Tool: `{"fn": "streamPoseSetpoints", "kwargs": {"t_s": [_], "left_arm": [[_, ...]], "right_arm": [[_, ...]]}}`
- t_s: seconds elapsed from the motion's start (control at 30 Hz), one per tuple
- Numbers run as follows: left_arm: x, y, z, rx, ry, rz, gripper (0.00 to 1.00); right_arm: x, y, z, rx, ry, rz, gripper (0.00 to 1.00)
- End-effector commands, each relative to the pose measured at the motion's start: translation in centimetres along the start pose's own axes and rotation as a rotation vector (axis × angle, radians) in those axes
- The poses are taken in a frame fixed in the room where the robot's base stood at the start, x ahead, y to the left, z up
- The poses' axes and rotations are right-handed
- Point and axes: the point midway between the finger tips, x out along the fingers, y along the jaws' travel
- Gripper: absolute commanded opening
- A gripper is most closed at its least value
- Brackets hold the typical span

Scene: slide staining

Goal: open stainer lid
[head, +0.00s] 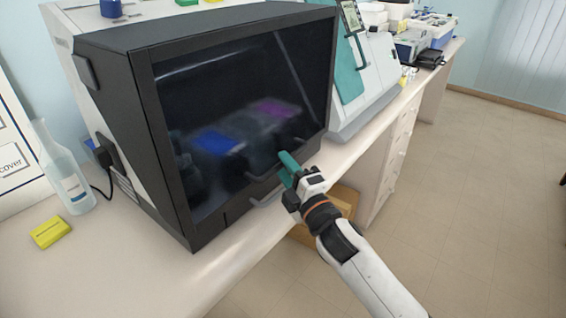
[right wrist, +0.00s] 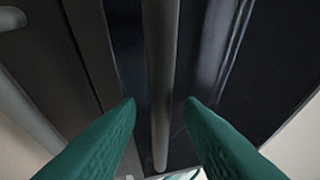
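The stainer is a large machine with a black front frame (head: 165,165) and a dark glass lid (head: 230,95), which is closed. Blue and purple patches show dimly through the glass. A thin bar handle (head: 266,176) runs along the lid's lower edge. My right gripper (head: 286,168) is at the lower right of the lid, beside this handle. In the right wrist view, its teal fingers (right wrist: 162,103) are apart, with the grey handle bar (right wrist: 160,75) running between them. Neither finger visibly touches the bar. My left gripper is out of view.
A second grey bar (head: 266,199) sits below the lid. A glass bottle (head: 68,180) and a yellow block (head: 50,232) stand on the bench left of the stainer. A white and teal machine (head: 368,85) stands to the right. The floor at right is clear.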

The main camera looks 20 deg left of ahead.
Motion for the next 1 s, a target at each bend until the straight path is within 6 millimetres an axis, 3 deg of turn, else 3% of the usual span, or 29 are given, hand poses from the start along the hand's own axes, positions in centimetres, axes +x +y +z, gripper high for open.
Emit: {"fn": "streamPoseSetpoints", "kwargs": {"t_s": [0.2,0.47,0.67,1.0], "left_arm": [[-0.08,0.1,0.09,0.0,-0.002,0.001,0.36],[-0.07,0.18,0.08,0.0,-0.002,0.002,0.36],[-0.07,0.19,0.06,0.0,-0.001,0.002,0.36],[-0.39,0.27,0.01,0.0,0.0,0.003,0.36]], "right_arm": [[1.48,-0.03,0.04,0.001,-0.001,-0.001,0.34],[1.53,0.0,0.01,0.001,0.0,0.0,0.34],[1.51,0.01,0.0,0.001,0.0,0.0,0.01],[1.59,-0.24,0.04,-0.002,0.0,0.005,0.0]]}}
